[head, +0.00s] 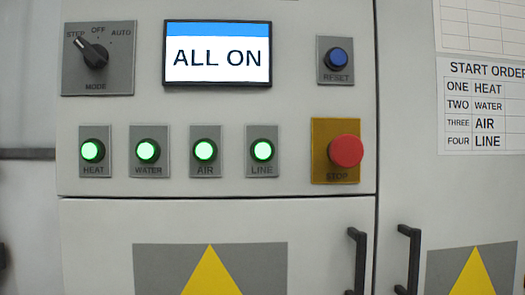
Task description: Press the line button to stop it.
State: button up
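The line button (262,150) is a round green button, lit, on a grey plate marked LINE. It is the rightmost of a row on the light grey control panel in the head view. The heat button (93,150), the water button (147,150) and the air button (204,150) to its left are also lit green. The display (217,53) above the row reads ALL ON. My gripper is not in view.
A red STOP mushroom button (345,150) on a yellow plate sits right of the line button. A blue reset button (337,58) and a mode knob (93,54) sit above. Black door handles (358,260) stick out below. A start order sheet (485,105) hangs at right.

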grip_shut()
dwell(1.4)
